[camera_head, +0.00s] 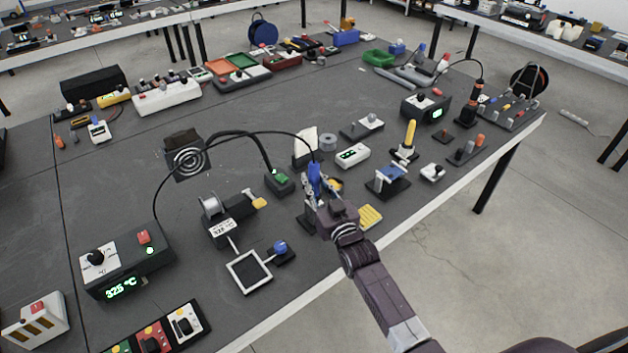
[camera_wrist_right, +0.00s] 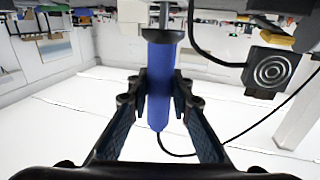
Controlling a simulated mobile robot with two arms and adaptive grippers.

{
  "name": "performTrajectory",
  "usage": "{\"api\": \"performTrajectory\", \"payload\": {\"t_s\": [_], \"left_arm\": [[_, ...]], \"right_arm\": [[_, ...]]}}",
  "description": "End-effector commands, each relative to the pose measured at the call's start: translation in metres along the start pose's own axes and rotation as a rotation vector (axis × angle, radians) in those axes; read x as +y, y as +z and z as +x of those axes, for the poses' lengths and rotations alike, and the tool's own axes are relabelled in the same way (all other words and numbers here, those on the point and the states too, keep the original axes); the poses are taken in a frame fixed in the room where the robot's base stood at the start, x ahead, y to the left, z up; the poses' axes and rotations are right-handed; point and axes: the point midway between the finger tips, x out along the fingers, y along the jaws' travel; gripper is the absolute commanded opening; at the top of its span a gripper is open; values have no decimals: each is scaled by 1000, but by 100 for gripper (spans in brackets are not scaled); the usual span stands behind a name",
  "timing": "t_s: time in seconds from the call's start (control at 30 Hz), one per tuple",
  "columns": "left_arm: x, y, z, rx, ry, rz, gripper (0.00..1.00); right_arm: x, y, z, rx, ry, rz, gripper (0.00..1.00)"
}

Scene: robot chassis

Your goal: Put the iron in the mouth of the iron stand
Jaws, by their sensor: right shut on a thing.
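The soldering iron has a blue handle (camera_head: 315,178) and stands roughly upright in my right gripper (camera_head: 318,192), near the table's front edge. In the right wrist view the gripper's fingers (camera_wrist_right: 158,95) are closed on both sides of the blue handle (camera_wrist_right: 159,75). My left gripper is not in view.
The black cable (camera_head: 230,136) arches left to a station reading 325 °C (camera_head: 122,287). A solder spool (camera_head: 212,207) is at left. A yellow pad (camera_head: 370,216) and a blue-topped holder (camera_head: 391,174) are at right. A yellow-handled tool (camera_head: 409,134) stands farther back.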

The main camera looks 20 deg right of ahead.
Motion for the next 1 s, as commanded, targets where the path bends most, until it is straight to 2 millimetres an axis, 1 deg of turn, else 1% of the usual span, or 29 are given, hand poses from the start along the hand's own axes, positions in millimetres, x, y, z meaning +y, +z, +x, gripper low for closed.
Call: {"api": "performTrajectory", "payload": {"t_s": [0.83, 0.87, 1.0], "left_arm": [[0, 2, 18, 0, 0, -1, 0], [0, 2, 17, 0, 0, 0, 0], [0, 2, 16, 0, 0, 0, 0]], "right_arm": [[0, 21, 0, 3, 0, 0, 0], [0, 20, 0, 3, 0, 0, 23], [0, 20, 0, 2, 0, 0, 38]]}}
